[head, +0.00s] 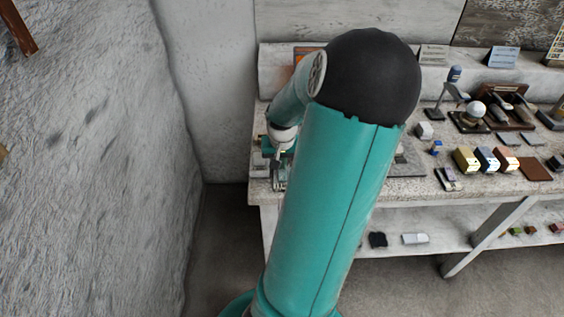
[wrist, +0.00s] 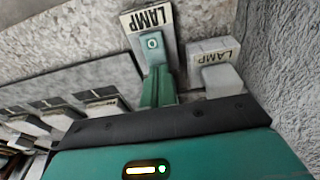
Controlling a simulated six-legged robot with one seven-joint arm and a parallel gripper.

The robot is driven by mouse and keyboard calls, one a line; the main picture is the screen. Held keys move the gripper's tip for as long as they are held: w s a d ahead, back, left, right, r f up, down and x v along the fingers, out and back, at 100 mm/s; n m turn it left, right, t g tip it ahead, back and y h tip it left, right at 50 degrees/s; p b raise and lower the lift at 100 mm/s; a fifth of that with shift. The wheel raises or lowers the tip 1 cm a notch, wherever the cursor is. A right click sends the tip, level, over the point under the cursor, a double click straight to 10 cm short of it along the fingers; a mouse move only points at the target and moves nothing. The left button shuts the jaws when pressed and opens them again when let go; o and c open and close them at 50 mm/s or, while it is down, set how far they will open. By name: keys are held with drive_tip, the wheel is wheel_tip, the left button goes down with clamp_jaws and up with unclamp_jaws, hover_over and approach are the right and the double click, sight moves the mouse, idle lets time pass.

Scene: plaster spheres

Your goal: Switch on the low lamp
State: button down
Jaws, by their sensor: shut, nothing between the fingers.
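In the wrist view, two switch-like pieces carry labels reading LAMP. One label plate (wrist: 148,20) is at the top centre; the other, on a pale block (wrist: 212,52), is to its right. Neither label says which is the low lamp. My gripper (wrist: 157,88) is shut and empty, its green fingers close in front of the centre piece. A grey-green part with a ring mark (wrist: 152,45) sits between label and fingers; I cannot tell whether it touches them. My gripper also shows small in the head view (head: 279,172), at the bench's left end. No switch state is readable.
A speckled bench (head: 340,212) runs right, holding a white sphere on a stand (head: 475,109) and several coloured boxes (head: 487,158). A lower shelf (head: 340,241) holds small items. A rough pale wall (head: 90,160) stands left. My arm hides part of the bench.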

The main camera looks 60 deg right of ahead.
idle(0.3)
drive_tip(key=shift+d+f+y, duration=0.2)
drive_tip(key=shift+f+y, duration=0.05)
drive_tip(key=shift+y, duration=0.15)
drive_tip(key=shift+a, duration=0.1)
drive_tip(key=shift+s+a+r, duration=0.25)
drive_tip(key=shift+s+a, duration=0.1)
drive_tip(key=shift+a, duration=0.3)
drive_tip(key=shift+r, duration=0.1)
